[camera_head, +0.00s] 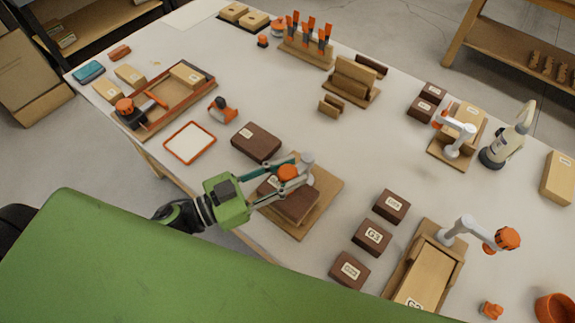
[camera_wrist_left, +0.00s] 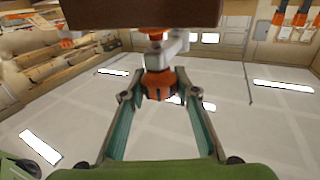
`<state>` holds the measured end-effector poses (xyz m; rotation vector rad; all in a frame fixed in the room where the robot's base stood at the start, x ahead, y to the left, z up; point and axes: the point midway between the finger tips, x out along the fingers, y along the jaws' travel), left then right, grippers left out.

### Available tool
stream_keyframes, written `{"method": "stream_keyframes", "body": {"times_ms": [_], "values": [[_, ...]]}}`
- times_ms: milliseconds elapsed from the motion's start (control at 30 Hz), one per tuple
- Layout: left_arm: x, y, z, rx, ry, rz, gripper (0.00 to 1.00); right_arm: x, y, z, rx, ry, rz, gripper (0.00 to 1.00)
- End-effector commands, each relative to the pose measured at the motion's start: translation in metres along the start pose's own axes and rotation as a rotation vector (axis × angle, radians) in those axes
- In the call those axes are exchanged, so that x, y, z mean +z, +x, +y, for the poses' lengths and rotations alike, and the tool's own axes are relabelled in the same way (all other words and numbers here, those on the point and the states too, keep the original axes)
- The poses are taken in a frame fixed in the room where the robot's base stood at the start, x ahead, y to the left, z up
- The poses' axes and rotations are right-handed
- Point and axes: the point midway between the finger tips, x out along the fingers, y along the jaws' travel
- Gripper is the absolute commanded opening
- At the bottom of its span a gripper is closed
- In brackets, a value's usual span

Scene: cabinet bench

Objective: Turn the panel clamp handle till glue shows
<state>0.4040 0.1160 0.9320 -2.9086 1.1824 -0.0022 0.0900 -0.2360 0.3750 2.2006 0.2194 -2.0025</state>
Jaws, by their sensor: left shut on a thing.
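The panel clamp's orange handle knob (camera_head: 288,172) is at the middle of the bench, on a grey-white clamp arm (camera_head: 307,161). The clamp stands at a wooden board (camera_head: 322,190) that bears dark brown wood (camera_head: 287,203). My left gripper (camera_head: 284,173) reaches in from the left and is shut on the knob. In the left wrist view the orange knob (camera_wrist_left: 158,84) sits between the fingertips, with the dark wood (camera_wrist_left: 140,12) above. I make out no glue at the panel's edge. My right gripper is in neither view.
A loose dark block (camera_head: 256,142) lies just behind my left gripper. Several labelled dark blocks (camera_head: 372,238) stand to the right. Another orange-knobbed clamp (camera_head: 465,228) stands further right. A white orange-rimmed tray (camera_head: 190,142) lies to the left. Bare bench shows around (camera_head: 330,145).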

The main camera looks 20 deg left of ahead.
Motion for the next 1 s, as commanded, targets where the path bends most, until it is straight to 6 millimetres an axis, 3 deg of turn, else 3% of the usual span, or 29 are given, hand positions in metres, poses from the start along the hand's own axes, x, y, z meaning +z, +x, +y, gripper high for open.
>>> {"method": "stream_keyframes", "body": {"times_ms": [133,367,1000], "values": [[-0.002,0.001,-0.003,0.143,0.009,-0.002,0.07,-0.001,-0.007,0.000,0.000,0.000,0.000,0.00],[0.002,0.001,-0.003,0.359,0.009,-0.001,0.07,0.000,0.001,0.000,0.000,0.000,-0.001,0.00],[0.004,0.001,0.001,0.886,0.002,0.002,0.07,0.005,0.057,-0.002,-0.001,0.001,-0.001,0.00]]}}
